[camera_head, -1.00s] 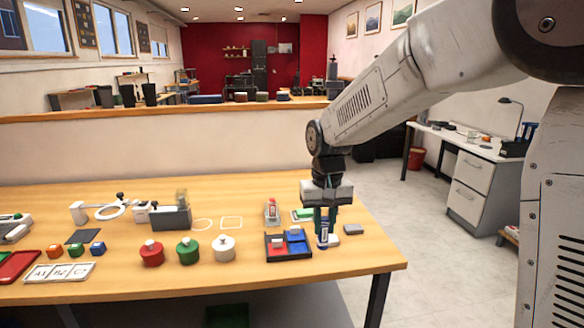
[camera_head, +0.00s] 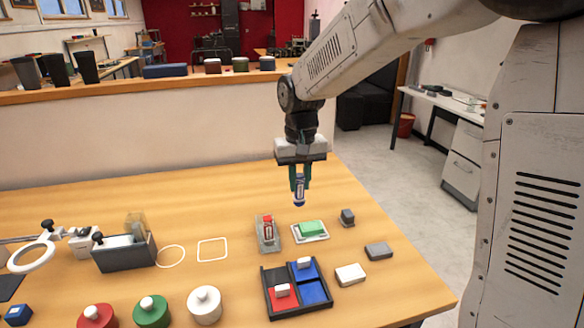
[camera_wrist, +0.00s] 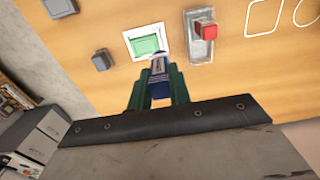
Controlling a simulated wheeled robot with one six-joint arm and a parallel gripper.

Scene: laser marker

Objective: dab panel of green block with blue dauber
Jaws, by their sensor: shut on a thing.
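The green block (camera_head: 311,228) lies in a white-rimmed holder on the table, below the dauber and nearer the camera in the head view. In the wrist view, the dauber (camera_wrist: 159,68) shows between the fingers of my gripper (camera_wrist: 158,88), its far end just by the near edge of the green block (camera_wrist: 148,44). The dauber is apart from the block in the head view. Its tip face is hidden.
A red-topped dauber (camera_head: 267,232) stands in a grey holder left of the green block. A dark tray (camera_head: 268,308) with red and blue pads lies nearer the camera. A white block (camera_head: 350,274) and grey blocks (camera_head: 378,250) lie to the right. Table behind the holder is clear.

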